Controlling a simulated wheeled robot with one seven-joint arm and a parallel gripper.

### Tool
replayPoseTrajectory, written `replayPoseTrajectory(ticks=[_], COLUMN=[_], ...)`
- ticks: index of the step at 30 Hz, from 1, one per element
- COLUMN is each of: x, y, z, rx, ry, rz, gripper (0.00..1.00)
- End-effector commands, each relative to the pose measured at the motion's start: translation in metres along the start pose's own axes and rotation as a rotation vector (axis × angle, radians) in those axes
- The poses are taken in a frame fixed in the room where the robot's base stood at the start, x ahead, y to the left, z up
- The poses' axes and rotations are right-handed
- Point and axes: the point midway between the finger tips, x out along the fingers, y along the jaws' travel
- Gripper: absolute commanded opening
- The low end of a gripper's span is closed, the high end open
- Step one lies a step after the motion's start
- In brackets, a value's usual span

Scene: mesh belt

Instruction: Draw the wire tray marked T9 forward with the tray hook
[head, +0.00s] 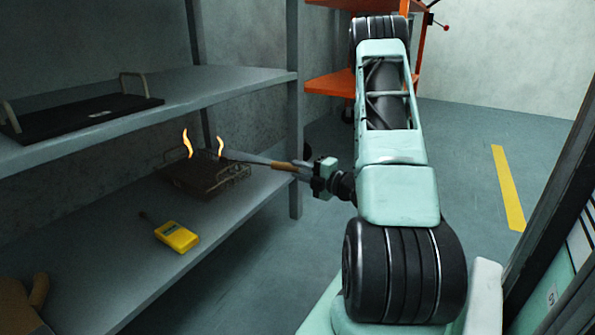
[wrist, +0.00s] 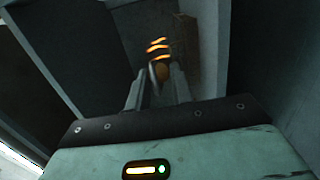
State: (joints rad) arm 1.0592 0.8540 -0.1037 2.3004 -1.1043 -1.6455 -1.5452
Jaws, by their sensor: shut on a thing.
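On the lower shelf, at its far end, the wire tray (head: 238,178) holds a dark brown slab-like load; no T9 mark is readable. Two bright orange, flame-like wisps (head: 187,143) rise at its far side. My gripper (head: 306,168) is at the right of the tray, shut on the tray hook (head: 284,166) by its brown handle. The hook's thin shaft points left, its tip over or at the tray's back edge; I cannot tell whether it touches. In the wrist view, the handle's rounded end (wrist: 160,70) shows between my fingers, with orange glowing streaks beyond.
A yellow handheld device (head: 177,236) lies on the lower shelf, nearer than the tray. A dark tray with handles (head: 85,116) sits on the upper shelf (head: 215,85). A shelf post (head: 295,120) stands close behind my gripper. An orange frame (head: 330,86) is at the back; floor to the right is clear.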

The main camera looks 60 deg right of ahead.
Motion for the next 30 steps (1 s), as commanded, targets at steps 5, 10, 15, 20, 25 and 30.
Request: replayPoseTrajectory(ticks=[5, 10, 15, 20, 25, 30], x=[-0.008, -0.014, -0.02, -0.026, -0.033, -0.039], y=[0.0, 0.0, 0.0, 0.0, 0.0, 0.0], z=[0.001, 0.002, 0.003, 0.003, 0.004, 0.004], rx=[0.0, 0.001, 0.0, -0.001, 0.0, 0.001], ry=[-0.003, -0.002, -0.002, -0.002, -0.003, -0.002], rz=[-0.001, 0.0, 0.0, -0.001, 0.0, 0.001], gripper=[0.0, 0.0, 0.0, 0.0, 0.0, 0.0])
